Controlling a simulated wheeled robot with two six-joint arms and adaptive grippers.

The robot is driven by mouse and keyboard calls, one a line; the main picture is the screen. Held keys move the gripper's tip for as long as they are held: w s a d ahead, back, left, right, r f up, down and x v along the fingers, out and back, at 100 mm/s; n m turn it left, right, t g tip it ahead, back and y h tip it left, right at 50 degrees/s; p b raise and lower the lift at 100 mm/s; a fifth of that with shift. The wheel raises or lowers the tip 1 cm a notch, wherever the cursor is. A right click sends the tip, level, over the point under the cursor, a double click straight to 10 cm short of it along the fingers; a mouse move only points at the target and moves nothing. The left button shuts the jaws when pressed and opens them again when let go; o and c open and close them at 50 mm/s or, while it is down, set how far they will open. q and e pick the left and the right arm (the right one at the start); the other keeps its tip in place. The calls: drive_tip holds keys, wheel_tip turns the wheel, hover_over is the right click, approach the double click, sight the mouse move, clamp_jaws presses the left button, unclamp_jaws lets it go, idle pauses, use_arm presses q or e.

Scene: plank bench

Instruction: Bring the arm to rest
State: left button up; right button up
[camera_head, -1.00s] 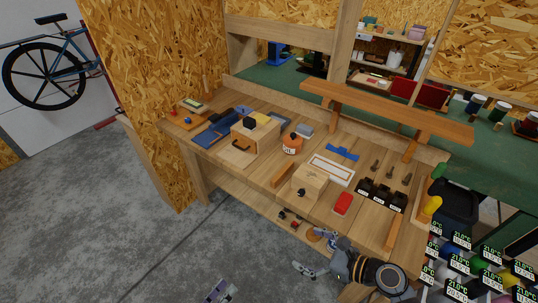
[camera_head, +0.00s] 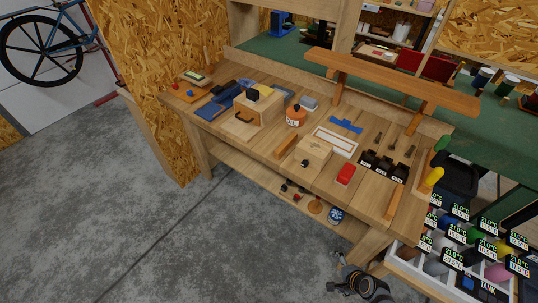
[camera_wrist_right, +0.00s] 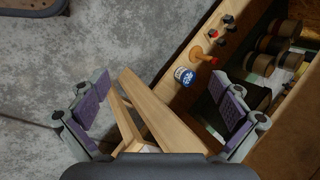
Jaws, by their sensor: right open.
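My right gripper (camera_head: 337,273) is at the bottom edge of the head view, in front of the bench's front leg and below its top. In the right wrist view the gripper (camera_wrist_right: 160,95) is open, with its two purple-padded fingers wide apart. A wooden leg or beam (camera_wrist_right: 160,112) of the bench shows between and beyond the fingers, and nothing is held. The plank bench (camera_head: 225,160) stands to the far side of my arm. My left gripper is not in view.
The lower shelf (camera_head: 258,182) carries small knobs and a blue-and-white round tin (camera_head: 335,214). The bench top holds a wooden box (camera_head: 313,157), an orange bottle (camera_head: 295,117) and a red block (camera_head: 345,174). A bin of coloured items stands at right. Open grey floor (camera_head: 150,240) lies left.

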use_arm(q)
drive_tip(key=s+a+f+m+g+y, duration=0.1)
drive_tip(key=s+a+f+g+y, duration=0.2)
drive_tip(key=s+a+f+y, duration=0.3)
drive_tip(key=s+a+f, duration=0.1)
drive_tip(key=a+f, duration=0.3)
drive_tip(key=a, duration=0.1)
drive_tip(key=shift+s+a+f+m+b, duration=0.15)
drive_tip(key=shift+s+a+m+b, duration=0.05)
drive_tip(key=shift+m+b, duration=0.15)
use_arm(e)
drive_tip(key=s+d+f+n+g+h, duration=0.1)
drive_tip(key=s+f+n+g, duration=0.1)
drive_tip(key=s+f+n, duration=0.6)
drive_tip(key=s+d+f+n+g+h, duration=0.2)
drive_tip(key=s+f+n, duration=0.5)
drive_tip(key=s, duration=0.7)
drive_tip(key=shift+f+n, duration=0.35)
drive_tip(key=shift+n, duration=0.35)
